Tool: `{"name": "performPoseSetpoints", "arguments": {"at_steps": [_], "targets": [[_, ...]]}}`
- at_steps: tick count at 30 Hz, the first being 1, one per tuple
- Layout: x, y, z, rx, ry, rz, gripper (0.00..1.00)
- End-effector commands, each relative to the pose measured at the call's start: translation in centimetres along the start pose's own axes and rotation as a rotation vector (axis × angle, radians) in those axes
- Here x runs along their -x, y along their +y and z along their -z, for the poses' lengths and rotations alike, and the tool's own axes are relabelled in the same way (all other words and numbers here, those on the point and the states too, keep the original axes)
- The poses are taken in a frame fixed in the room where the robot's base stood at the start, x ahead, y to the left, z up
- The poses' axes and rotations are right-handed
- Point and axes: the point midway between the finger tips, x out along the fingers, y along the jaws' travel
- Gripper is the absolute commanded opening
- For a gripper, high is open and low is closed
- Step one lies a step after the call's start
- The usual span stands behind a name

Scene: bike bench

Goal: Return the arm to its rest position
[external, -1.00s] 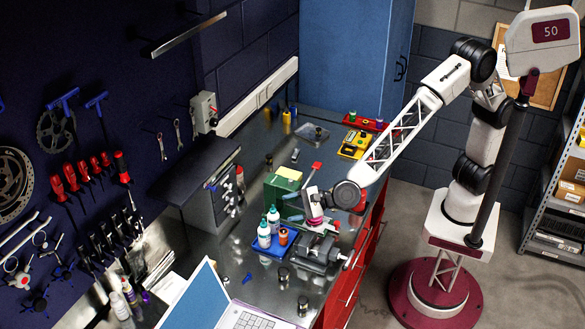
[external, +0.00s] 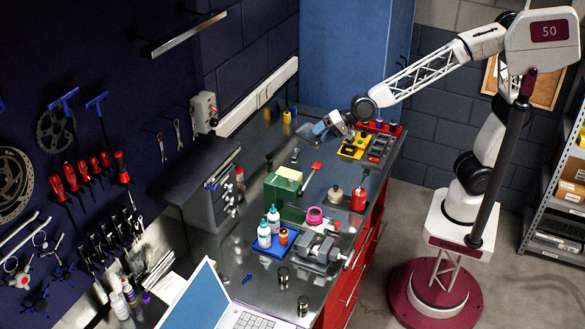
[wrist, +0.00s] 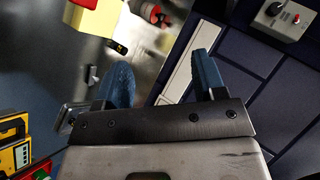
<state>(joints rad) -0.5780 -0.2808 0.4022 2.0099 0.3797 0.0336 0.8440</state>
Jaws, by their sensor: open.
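My arm reaches in from the right in the external view. My gripper (external: 318,130) is over the far end of the workbench, above its surface and just left of the yellow case. In the wrist view my gripper (wrist: 163,72) has its two blue fingers spread wide apart with nothing between them. The gripper is tilted, pointing left toward the wall. My arm's links run clear above the bench to my base on the floor at the right.
The metal workbench (external: 250,290) holds a green box (external: 285,192), a pink ring (external: 315,215), a vise (external: 318,250), a red can (external: 359,199), bottles on a blue tray (external: 262,252) and a laptop (external: 250,318). A yellow case (external: 352,150) lies near the gripper. A blue cabinet (external: 345,60) stands behind.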

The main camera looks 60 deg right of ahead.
Motion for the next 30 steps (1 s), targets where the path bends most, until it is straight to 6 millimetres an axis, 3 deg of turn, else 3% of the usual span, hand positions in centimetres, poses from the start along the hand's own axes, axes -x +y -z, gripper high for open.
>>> {"name": "performPoseSetpoints", "arguments": {"at_steps": [6,15,23,30], "targets": [[5.5,5.0,4.0,0.134,-0.015,-0.113,0.64],[13.1,12.3,7.2,0.307,-0.065,-0.275,0.64],[20.0,18.9,8.3,0.439,-0.133,-0.419,0.64],[26.4,24.9,8.0,0.541,-0.218,-0.548,0.64]]}}
